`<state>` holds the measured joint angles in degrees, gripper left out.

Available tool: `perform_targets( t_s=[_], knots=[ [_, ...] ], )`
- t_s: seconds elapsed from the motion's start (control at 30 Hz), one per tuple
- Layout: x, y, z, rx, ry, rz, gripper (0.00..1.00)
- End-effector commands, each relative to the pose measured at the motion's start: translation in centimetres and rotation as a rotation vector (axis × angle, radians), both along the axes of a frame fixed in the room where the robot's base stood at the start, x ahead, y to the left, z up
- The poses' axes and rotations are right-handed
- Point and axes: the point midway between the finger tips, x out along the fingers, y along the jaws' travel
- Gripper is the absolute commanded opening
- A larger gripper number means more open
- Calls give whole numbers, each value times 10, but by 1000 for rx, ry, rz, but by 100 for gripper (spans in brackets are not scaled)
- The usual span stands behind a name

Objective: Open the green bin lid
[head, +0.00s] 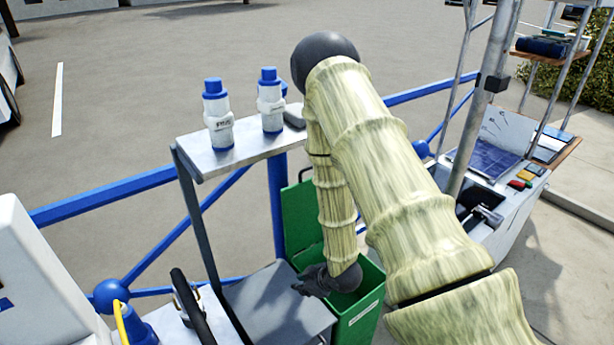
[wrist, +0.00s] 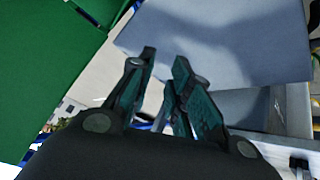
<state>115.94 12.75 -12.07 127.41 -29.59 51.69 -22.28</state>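The green bin (head: 362,318) stands behind and below my arm in the head view, with a pale label on its front. Its green lid (head: 296,212) stands upright at the back, partly hidden by my arm. My gripper (head: 303,284) is low beside the bin's left side, near the edge of a grey panel (head: 272,300). In the wrist view my gripper (wrist: 164,60) has its fingers a little apart with nothing between them. A large green surface (wrist: 40,70) fills the left of that view, and the grey panel (wrist: 225,40) lies beyond the fingertips.
A metal shelf (head: 236,147) with two white, blue-capped bottles (head: 219,118) (head: 271,103) is above the bin. Blue rails (head: 110,197) run behind. A pole (head: 482,110) and a white console (head: 505,200) stand to the right. Open pavement lies beyond.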

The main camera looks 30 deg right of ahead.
Motion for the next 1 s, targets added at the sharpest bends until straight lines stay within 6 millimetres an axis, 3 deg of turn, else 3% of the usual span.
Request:
perform_targets(
  t_s=[0.03,0.1,0.2,0.33,0.5,0.6,0.8,1.0],
  knots=[
    [31,-19,14,-33,-91,61,19],
    [64,-43,40,-87,-205,155,19],
    [102,-77,80,-178,-362,287,19],
    [135,-122,135,-317,-554,452,19],
    [151,-174,197,-502,-756,638,19],
    [151,-196,222,-588,-835,719,19],
    [146,-218,246,-679,-912,804,19],
    [156,-214,247,-692,-920,818,19]
  ],
)
